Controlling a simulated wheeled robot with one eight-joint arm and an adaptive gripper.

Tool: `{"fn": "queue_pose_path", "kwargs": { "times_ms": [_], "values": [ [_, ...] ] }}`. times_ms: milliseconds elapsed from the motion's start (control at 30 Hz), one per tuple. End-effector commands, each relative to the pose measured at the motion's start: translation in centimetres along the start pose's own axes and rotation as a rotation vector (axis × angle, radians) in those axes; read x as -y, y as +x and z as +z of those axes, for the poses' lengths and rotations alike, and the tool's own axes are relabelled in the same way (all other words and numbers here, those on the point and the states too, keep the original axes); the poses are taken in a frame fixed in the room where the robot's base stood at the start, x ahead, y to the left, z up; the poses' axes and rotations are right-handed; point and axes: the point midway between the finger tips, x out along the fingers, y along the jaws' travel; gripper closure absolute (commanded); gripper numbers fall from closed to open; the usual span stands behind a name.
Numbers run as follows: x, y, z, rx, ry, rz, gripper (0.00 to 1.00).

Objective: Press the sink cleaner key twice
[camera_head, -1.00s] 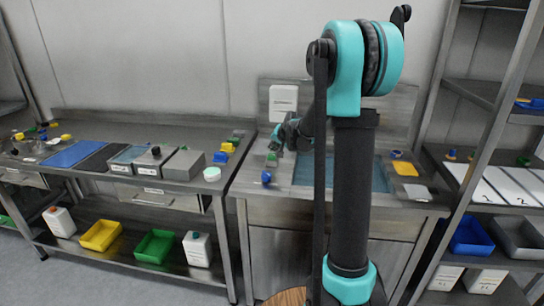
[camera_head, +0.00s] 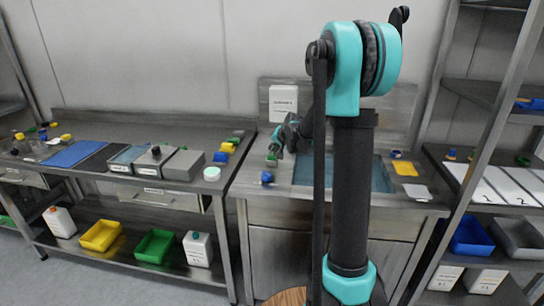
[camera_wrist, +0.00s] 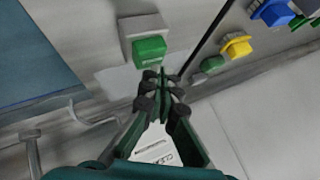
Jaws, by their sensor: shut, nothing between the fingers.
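In the wrist view, a white labelled surface (camera_wrist: 156,146) with partly readable text shows between my gripper's fingers. My gripper (camera_wrist: 161,77) is shut and empty. In the head view my gripper (camera_head: 275,148) is small, pointing down at the sink's left side, below the white box. A green block (camera_wrist: 149,49) on a pale grey base sits just beyond the fingertips in the wrist view.
A hooked metal spout (camera_wrist: 92,117) is left of the fingers in the wrist view. A blue item (camera_head: 266,177) lies on the sink counter's front left. Yellow (camera_wrist: 236,46) and blue (camera_wrist: 272,12) blocks stand on the neighbouring bench.

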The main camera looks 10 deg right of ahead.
Motion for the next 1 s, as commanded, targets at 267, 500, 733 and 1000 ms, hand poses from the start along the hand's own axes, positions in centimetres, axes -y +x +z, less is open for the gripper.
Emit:
{"fn": "queue_pose_path", "kwargs": {
  "times_ms": [267, 500, 733, 1000],
  "values": [
    [-0.10, 0.13, 0.10, 0.000, 0.000, 0.000, 1.00],
    [-0.14, 0.19, 0.14, 0.000, 0.000, 0.000, 1.00],
    [-0.26, 0.37, 0.25, 0.000, 0.000, 0.000, 1.00],
    [-0.40, 0.59, 0.38, 0.000, 0.000, 0.000, 1.00]
  ]
}}
